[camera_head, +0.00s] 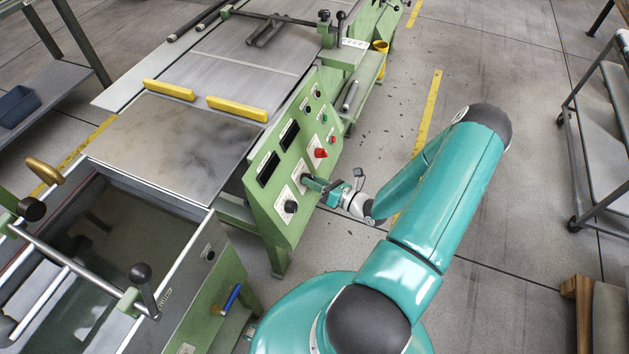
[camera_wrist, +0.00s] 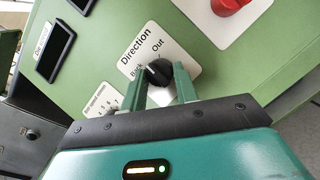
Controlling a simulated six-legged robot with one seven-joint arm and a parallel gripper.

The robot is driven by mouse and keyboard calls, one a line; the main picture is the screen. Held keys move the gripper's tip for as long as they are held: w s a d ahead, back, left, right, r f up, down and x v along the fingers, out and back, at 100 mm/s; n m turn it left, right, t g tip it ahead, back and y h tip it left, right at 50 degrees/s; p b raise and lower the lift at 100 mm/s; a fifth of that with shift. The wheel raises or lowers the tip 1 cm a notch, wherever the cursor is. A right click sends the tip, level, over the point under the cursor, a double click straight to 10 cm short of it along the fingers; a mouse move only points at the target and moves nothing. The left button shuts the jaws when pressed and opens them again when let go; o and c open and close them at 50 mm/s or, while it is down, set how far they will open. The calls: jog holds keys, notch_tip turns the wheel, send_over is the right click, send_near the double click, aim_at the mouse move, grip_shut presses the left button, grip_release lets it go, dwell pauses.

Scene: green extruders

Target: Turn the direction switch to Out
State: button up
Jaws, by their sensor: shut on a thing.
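The direction switch (camera_wrist: 159,72) is a round black knob on a white plate (camera_wrist: 174,42) marked "Direction", with "Back" at its left and "Out" above it in the wrist view. A small pale mark on the knob faces the "Back" side. My gripper (camera_wrist: 160,85) has one finger on each side of the knob and is shut on it. In the head view my gripper (camera_head: 308,181) reaches the sloping green panel (camera_head: 266,217) from the right, and the knob is mostly hidden behind the fingers.
A red button (camera_head: 320,153) sits above my gripper on the panel; it is also in the wrist view (camera_wrist: 230,4). Another black knob (camera_head: 291,207) is below left. Two dark displays (camera_head: 268,168) are left. The floor right of the machine is open up to a grey cart (camera_head: 596,150).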

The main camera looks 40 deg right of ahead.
jog(key=shift+a+r+m+g+h, duration=0.15)
jog(key=shift+m+h, duration=0.4)
jog(key=shift+m, duration=0.9)
jog(key=shift+m+g+h, duration=0.25)
jog(key=shift+m+h, duration=0.25)
jog(key=shift+m, duration=1)
jog(key=shift+a+r+m+g+h, duration=0.15)
jog(key=shift+m+h, duration=0.4)
jog(key=shift+m, duration=0.9)
jog(key=shift+d+f, duration=0.1)
jog(key=o, duration=1)
jog(key=shift+c, duration=0.2)
jog(key=v, duration=1.4)
